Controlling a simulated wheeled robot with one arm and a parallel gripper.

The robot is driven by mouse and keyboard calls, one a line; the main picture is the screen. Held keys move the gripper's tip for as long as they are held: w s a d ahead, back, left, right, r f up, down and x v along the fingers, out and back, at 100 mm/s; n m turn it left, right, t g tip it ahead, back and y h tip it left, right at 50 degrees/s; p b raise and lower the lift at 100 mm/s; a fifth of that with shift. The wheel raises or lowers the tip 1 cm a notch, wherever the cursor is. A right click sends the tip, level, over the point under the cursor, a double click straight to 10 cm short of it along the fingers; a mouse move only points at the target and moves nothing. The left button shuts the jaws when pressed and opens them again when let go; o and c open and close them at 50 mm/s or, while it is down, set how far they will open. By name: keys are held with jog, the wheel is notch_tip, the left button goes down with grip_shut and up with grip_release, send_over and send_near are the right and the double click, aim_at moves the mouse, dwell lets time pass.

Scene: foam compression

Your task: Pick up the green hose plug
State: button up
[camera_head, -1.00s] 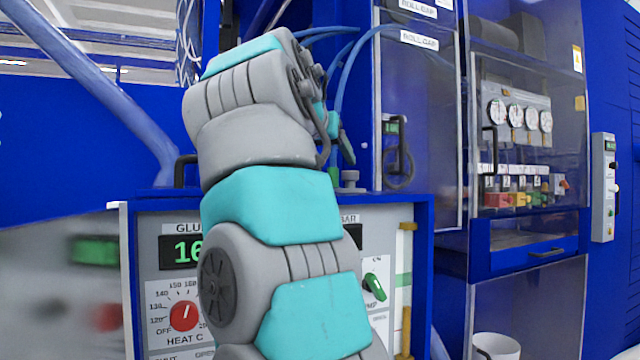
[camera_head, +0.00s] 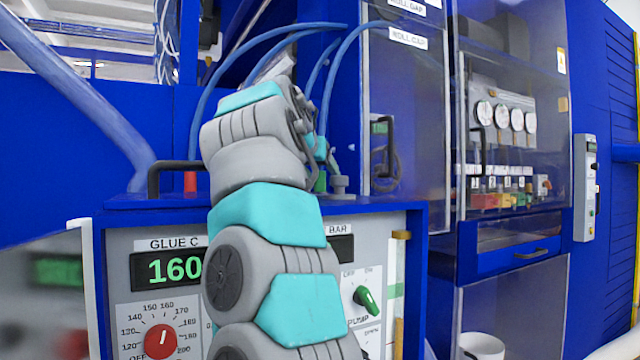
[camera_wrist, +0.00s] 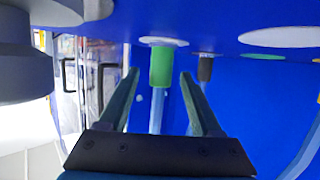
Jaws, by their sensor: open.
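The green hose plug (camera_wrist: 162,66) shows in the wrist view at a white ring on a blue surface, with a pale blue hose running from it. My gripper (camera_wrist: 158,78) is open, with one finger on each side of the plug. Gaps show between the plug and both fingers. In the head view a small part of the green plug (camera_head: 320,182) shows on top of the blue cabinet, beside my gripper (camera_head: 326,156); my arm hides the rest.
A dark plug (camera_wrist: 205,68) stands close beside the green one in the wrist view. On the cabinet top are a red plug (camera_head: 190,181), a black handle (camera_head: 165,172) and a grey fitting (camera_head: 339,182). Blue hoses (camera_head: 262,42) arch behind my arm.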

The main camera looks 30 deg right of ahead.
jog(key=shift+w+d, duration=0.15)
jog(key=shift+w, duration=0.05)
grip_shut()
dwell(0.4)
